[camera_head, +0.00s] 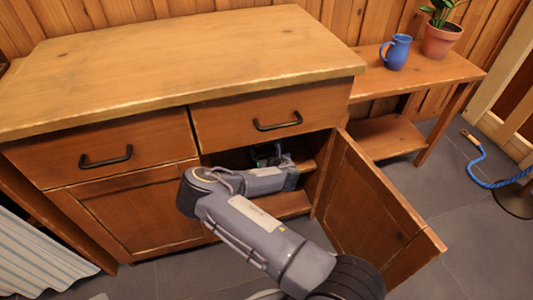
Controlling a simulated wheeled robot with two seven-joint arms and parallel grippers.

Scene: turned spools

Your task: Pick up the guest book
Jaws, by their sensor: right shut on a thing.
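My right arm reaches from the bottom of the view into the open lower right part of the wooden cabinet (225,125). My right gripper (268,155) is inside, under the right drawer, close to a shelf. It is small and in shadow there. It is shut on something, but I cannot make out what. I cannot pick out the guest book for certain. My left gripper is not in view.
The cabinet door (365,205) stands open to the right of my arm. Both drawers are shut. A side bench (430,75) holds a blue jug (397,52) and a potted plant (441,38).

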